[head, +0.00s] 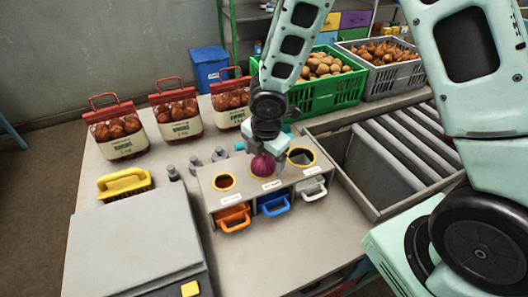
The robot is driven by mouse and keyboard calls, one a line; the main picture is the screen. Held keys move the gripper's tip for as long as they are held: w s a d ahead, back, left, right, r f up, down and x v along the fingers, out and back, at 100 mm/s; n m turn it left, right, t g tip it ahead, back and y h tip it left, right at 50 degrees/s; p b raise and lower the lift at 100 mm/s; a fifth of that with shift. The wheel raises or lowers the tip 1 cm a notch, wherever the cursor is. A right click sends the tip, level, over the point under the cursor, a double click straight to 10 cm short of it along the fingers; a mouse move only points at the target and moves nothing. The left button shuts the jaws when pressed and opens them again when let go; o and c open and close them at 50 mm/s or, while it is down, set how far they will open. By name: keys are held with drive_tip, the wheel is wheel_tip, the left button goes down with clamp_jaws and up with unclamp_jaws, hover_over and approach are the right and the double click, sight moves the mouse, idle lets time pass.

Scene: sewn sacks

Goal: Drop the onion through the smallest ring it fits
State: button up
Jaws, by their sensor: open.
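A purple-red onion (262,168) is at the middle hole of a grey sorting box, directly under my gripper (264,153). My gripper points down and is open; its fingertips are small here and partly merge with the onion's top. I cannot tell whether the onion touches the fingers or rests in the ring. The left ring (224,182) has a yellow rim and a dark, empty opening. The right ring (301,157) looks wider, also dark inside. The middle ring is mostly hidden by the onion. Orange (234,218), blue (273,203) and white (313,188) drawers sit below, left to right.
Red-handled onion sacks (177,115) stand behind left, with grey weights (195,163) before them. A green crate (340,88) and a grey crate (397,78) hold produce. A roller conveyor (400,140) lies right.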

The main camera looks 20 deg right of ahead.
drive_tip(key=s+r+p, duration=0.3)
drive_tip(key=r, duration=1.4)
drive_tip(key=shift+a, duration=0.25)
drive_tip(key=shift+o, duration=0.3)
idle(0.4)
drive_tip(key=w+d+m+t, duration=0.4)
drive_tip(key=w, duration=0.3)
drive_tip(key=m+g+y, duration=0.4)
drive_tip(key=m, duration=0.2)
approach(268, 159)
drive_tip(key=b+x, duration=0.3)
drive_tip(key=x, duration=0.2)
drive_tip(key=shift+w, duration=0.1)
drive_tip(key=shift+b+x, duration=0.5)
drive_tip(key=shift+x, duration=2.55)
drive_tip(key=shift+w+r, duration=0.1)
drive_tip(key=c, duration=1.2)
